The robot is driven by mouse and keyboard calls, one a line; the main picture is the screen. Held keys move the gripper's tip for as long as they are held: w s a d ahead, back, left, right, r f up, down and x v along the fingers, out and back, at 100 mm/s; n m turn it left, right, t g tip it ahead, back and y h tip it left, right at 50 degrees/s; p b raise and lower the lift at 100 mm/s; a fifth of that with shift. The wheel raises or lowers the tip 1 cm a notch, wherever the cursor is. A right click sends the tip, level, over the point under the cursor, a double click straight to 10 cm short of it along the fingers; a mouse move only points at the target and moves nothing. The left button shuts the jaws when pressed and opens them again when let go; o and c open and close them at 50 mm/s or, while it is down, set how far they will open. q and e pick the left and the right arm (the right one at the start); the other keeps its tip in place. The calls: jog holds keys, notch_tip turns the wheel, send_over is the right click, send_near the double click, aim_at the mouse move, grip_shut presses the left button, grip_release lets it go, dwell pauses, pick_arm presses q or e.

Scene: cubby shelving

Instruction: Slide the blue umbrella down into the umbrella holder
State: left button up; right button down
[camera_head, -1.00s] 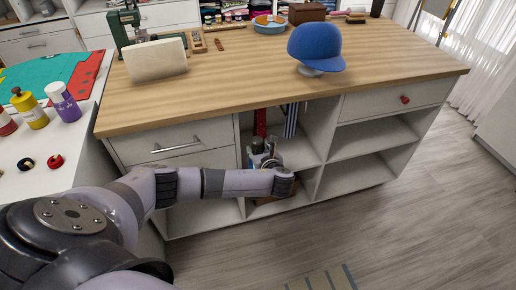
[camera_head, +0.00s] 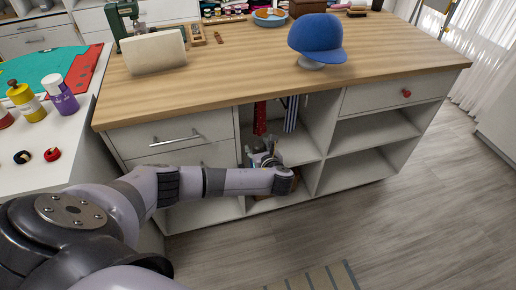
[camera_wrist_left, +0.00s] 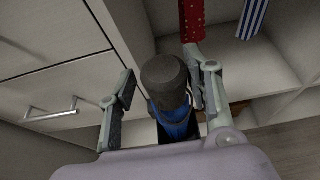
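The blue umbrella (camera_wrist_left: 178,128) shows in the left wrist view, with its thick dark handle end (camera_wrist_left: 165,78) toward the camera and blue folded cloth below. My left gripper (camera_wrist_left: 165,98) has its fingers apart on either side of the umbrella. A gap shows between the left finger and the umbrella; the right finger is close beside it, and I cannot tell whether it touches. In the head view my left gripper (camera_head: 264,158) is at the open middle cubby. I cannot make out the umbrella holder; the gripper and wrist hide much of the lower cubby. My right gripper is out of view.
A red dotted tie (camera_head: 260,118) and a striped tie (camera_head: 291,114) hang in the cubby. Its walls and shelf (camera_head: 297,148) surround the gripper closely. Drawers (camera_head: 170,135) are on the left. A blue cap (camera_head: 316,38) stands on the wooden counter (camera_head: 235,78) above.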

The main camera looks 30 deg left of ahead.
pick_arm(q)
jog(key=shift+o, duration=1.2)
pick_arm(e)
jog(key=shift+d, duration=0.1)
pick_arm(q)
jog(key=shift+s+d, duration=0.15)
jog(key=v, duration=1.1)
jog(key=shift+s+d, duration=0.2)
jog(key=shift+d, duration=0.05)
jog(key=shift+r, duration=0.1)
